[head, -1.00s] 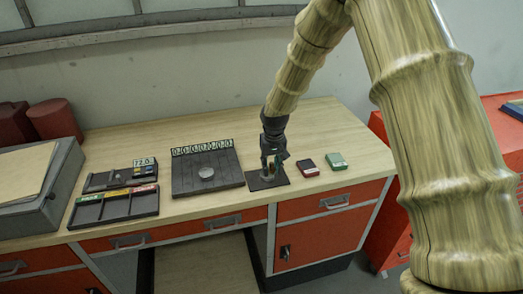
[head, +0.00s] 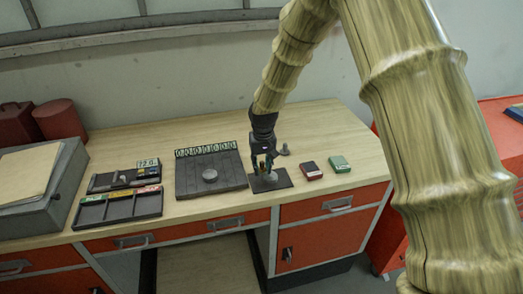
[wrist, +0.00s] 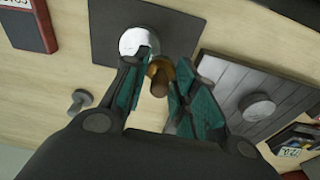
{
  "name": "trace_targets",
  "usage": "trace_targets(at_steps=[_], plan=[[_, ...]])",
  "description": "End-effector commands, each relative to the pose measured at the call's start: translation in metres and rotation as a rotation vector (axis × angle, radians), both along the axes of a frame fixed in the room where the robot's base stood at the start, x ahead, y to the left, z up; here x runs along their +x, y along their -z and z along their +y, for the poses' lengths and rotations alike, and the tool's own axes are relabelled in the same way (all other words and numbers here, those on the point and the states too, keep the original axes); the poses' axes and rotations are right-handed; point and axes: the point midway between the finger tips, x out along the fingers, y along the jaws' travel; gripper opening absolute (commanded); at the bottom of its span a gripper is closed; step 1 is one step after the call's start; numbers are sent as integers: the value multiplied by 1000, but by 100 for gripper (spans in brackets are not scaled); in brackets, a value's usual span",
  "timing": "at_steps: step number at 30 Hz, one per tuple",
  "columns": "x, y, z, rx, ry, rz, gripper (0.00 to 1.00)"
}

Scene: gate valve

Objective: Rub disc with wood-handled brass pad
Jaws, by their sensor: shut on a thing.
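My gripper (head: 262,166) is over the left part of the dark square mat (head: 286,181), which also shows in the wrist view (wrist: 186,22). In the wrist view my gripper (wrist: 164,66) has its teal-padded fingers shut on a small brown, brass-coloured piece with a rounded end, the wood-handled brass pad (wrist: 159,82). A shiny silver disc (wrist: 136,40) lies on the mat, close beside the fingertips. It also shows in the head view (head: 271,177). Whether the pad touches the disc I cannot tell; the fingers hide part of both.
A grey slatted board (head: 190,185) with another round disc (head: 210,175) lies left of the mat. A grey knob-shaped piece (head: 284,150) stands behind it. A red box (head: 311,170) and green box (head: 339,163) are to the right. A divided tray (head: 118,208) is far left.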

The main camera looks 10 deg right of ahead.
Motion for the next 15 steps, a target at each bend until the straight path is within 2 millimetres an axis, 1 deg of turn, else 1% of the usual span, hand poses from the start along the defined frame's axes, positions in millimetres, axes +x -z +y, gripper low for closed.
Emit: trace_targets(at_steps=[1,15], plan=[[-1,-6,0,0,1,2,2],[-1,-48,-2,-1,3,2,2]])
